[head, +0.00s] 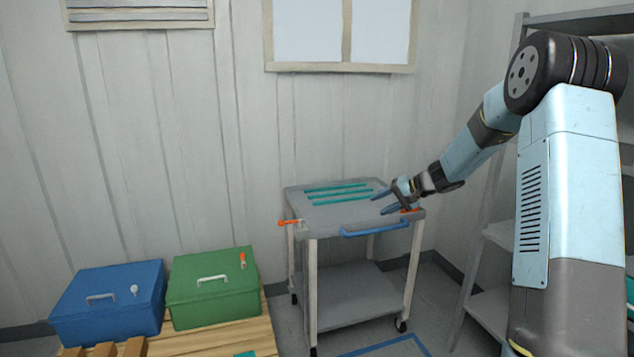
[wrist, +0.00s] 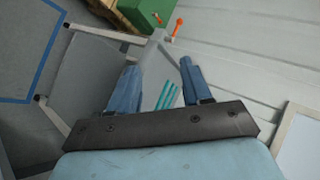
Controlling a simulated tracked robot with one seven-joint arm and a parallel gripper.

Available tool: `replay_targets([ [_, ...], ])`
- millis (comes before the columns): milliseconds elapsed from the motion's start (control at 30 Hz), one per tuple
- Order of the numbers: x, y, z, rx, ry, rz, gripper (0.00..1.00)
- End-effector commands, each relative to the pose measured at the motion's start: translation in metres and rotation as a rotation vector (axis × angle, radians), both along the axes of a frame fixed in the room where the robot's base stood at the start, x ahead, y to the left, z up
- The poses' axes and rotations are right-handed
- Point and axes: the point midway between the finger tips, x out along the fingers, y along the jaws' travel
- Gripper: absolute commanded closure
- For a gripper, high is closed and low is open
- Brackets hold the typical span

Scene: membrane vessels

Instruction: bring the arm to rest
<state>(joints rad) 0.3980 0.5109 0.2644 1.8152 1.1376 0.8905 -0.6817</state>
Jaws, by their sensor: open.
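My gripper (head: 383,202) is at the right side of the grey cart's top (head: 330,219) in the head view. Its two blue fingers are spread apart with nothing between them. In the wrist view the open fingers (wrist: 153,88) frame part of the cart top. Whether the fingers touch the cart cannot be told. My arm comes down from the upper right, bent at the elbow.
The cart top carries several teal strips (head: 337,198), a blue handle (head: 375,229) and an orange lever (head: 290,222). A blue box (head: 108,318) and a green box (head: 212,305) sit on a wooden pallet (head: 240,334) at left. Shelving (head: 492,235) stands at right.

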Motion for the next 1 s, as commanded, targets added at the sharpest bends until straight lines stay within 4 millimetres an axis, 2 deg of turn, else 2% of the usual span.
replay_targets([
  [33,-0.013,0.006,0.013,-0.032,-0.003,0.019,0.52],
  [200,-0.057,0.02,0.044,-0.139,0.004,0.071,0.52],
  [500,-0.14,0.033,0.09,-0.326,0.006,0.131,0.52],
  [733,-0.205,0.035,0.117,-0.465,-0.004,0.151,0.52],
  [1000,-0.282,0.027,0.139,-0.619,-0.027,0.149,0.52],
])
